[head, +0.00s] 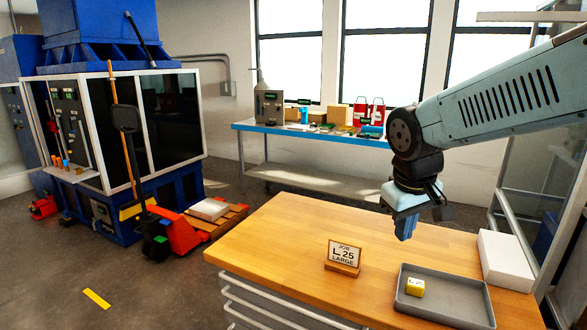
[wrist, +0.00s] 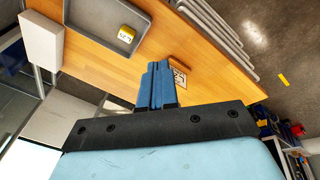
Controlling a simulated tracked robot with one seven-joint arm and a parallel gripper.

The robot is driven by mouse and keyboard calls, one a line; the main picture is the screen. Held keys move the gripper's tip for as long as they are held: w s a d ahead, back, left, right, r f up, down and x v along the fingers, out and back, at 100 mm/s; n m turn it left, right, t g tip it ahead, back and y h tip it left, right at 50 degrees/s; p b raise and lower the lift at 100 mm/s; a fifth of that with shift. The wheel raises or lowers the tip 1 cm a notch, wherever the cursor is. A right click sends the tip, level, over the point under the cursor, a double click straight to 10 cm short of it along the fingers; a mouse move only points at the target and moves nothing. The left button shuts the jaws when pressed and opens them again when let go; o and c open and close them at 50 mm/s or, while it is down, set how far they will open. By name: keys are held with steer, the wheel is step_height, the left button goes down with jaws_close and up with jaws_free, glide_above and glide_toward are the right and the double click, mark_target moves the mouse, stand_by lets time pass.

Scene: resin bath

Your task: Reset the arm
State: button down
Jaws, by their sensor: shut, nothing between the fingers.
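My arm reaches in from the right in the head view. My gripper (head: 405,226) hangs above the wooden bench (head: 290,232), pointing down, with its blue fingers together and nothing held. In the wrist view the fingers of my gripper (wrist: 158,72) are pressed together over the bench (wrist: 205,45). In the head view the gripper is above and behind the grey tray (head: 470,305), clear of it. A yellow block (head: 415,287) with a printed label lies in the tray.
A job sign (head: 344,256) stands on the bench left of the tray. A white block (head: 505,260) lies at the bench's right end. A pallet truck (head: 165,238) and a blue machine (head: 110,130) are at left. A blue-topped table (head: 330,135) stands by the windows.

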steer(key=s+d+r+m+t+y, duration=0.1)
steer(key=s+d+r+m+t, duration=0.1)
steer(key=s, duration=0.5)
steer(key=shift+s+d+r+m+t, duration=0.15)
steer(key=shift+r+m+t, duration=0.35)
steer(key=shift+r+m, duration=0.65)
steer(key=c, duration=1.8)
jaws_free()
steer(key=shift+r+n, duration=0.2)
steer(key=shift+n, duration=0.05)
